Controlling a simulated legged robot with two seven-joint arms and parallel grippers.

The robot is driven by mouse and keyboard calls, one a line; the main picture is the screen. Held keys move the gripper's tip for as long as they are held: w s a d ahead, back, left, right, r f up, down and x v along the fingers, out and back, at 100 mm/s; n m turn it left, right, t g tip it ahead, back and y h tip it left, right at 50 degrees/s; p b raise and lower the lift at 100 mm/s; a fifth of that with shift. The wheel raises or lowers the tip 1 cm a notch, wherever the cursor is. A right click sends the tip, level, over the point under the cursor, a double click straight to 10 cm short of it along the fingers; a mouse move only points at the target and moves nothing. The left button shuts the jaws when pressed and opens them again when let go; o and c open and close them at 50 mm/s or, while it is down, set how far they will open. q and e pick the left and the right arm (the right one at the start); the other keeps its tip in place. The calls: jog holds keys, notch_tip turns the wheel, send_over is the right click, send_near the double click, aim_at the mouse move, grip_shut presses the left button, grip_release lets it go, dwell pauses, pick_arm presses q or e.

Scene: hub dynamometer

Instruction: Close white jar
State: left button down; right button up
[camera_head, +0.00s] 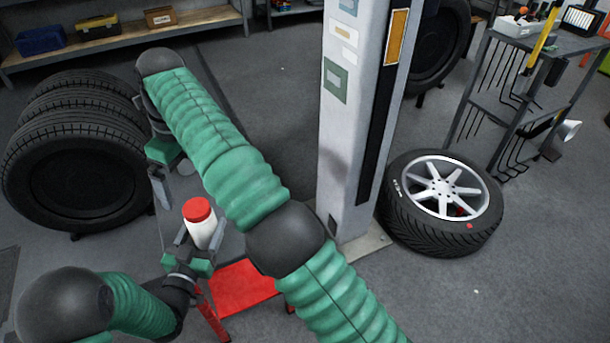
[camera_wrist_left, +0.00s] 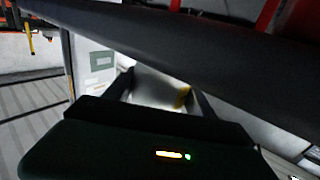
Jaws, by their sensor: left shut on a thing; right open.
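A white jar (camera_head: 203,234) with a red lid (camera_head: 198,209) on its top stands nearly upright, slightly tilted, in my left gripper (camera_head: 193,247). My left gripper is shut on the jar from below, above the red stand. In the left wrist view, a pale blurred shape, likely the jar (camera_wrist_left: 155,92), shows between the fingers (camera_wrist_left: 160,88). My right gripper (camera_head: 182,188) reaches down from above, open, just above and left of the red lid. I cannot tell whether the lid is seated fully.
A red stand (camera_head: 242,287) is below the jar. A grey lift post (camera_head: 347,120) rises behind my right arm. Stacked tyres (camera_head: 75,185) stand at left; a wheel (camera_head: 440,200) lies right of the post. A tool cart (camera_head: 525,90) and shelf (camera_head: 120,38) are farther back.

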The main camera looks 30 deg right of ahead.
pick_arm(q)
notch_tip(320, 180, up, 10)
jog(key=p, duration=0.9)
jog(key=shift+r, duration=0.2)
notch_tip(320, 180, up, 7)
jog(key=p, duration=0.7)
jog(key=shift+f, duration=0.15)
pick_arm(e)
jog(key=s+d+r+n+g, duration=0.2)
jog(key=d+r+n, duration=0.2)
jog(key=d+n, duration=0.8)
pick_arm(q)
notch_tip(320, 180, up, 8)
jog(key=p, duration=0.8)
send_over(196, 206)
notch_tip(196, 206, up, 7)
jog(key=p, duration=0.7)
pick_arm(e)
jog(key=s+d+r+n, duration=0.1)
jog(key=s+d+n, duration=0.3)
jog(key=s+n, duration=0.3)
jog(key=s+d+r+n+g+h, duration=0.1)
jog(key=s+d+n, duration=0.3)
jog(key=s+n, duration=0.3)
jog(key=shift+s+r+n, duration=0.3)
jog(key=shift+s+n, duration=0.1)
jog(key=shift+s, duration=0.05)
jog(key=shift+a, duration=0.1)
